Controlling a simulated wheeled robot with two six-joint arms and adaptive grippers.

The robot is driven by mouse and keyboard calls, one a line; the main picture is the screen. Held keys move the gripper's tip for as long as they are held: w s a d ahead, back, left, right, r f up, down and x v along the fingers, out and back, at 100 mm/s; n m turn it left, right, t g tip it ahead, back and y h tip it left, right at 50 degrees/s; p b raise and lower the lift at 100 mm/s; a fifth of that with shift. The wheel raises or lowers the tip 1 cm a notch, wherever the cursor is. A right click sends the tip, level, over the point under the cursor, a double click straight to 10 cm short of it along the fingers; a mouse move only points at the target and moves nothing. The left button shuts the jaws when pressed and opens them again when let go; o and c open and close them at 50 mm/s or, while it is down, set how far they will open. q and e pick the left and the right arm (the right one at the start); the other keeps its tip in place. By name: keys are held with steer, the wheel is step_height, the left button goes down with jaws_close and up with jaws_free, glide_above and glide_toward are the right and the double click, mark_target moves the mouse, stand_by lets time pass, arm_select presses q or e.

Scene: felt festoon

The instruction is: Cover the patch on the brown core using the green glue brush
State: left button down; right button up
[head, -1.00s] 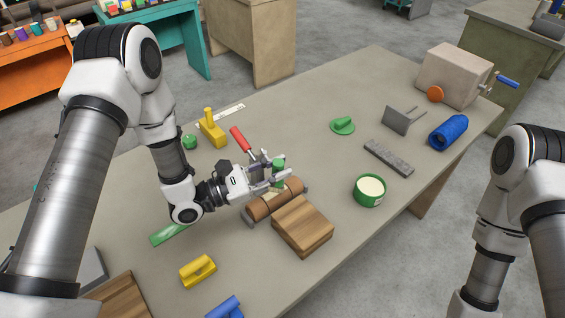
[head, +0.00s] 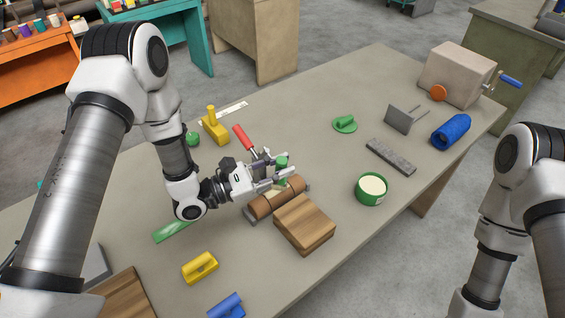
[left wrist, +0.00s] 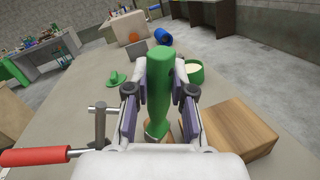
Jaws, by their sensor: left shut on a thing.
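The green glue brush (head: 282,163) is upright in my left gripper (head: 278,174), which is shut on its handle. In the left wrist view the brush (left wrist: 160,80) stands between the two fingers of the gripper (left wrist: 161,100). The brown core (head: 266,207) lies in a grey cradle on the table, right under the brush. A pale spot, seemingly the patch (head: 281,186), shows on top of the core by the fingers. The bristles are mostly hidden, so I cannot tell if they touch it. My right gripper is out of view.
A wooden block (head: 304,224) stands close to the core's front right. A red-handled tool (head: 243,137) lies just behind the gripper. The green glue pot (head: 371,189) is to the right, with its lid (head: 345,123) farther back. Table between block and pot is clear.

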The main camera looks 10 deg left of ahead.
arm_select(q)
steer(key=shift+w+d, duration=0.3)
steer(key=shift+w, duration=0.05)
stand_by(0.4)
step_height(320, 180, up, 7)
steer(key=p, duration=0.6)
steer(key=shift+d+r, duration=0.1)
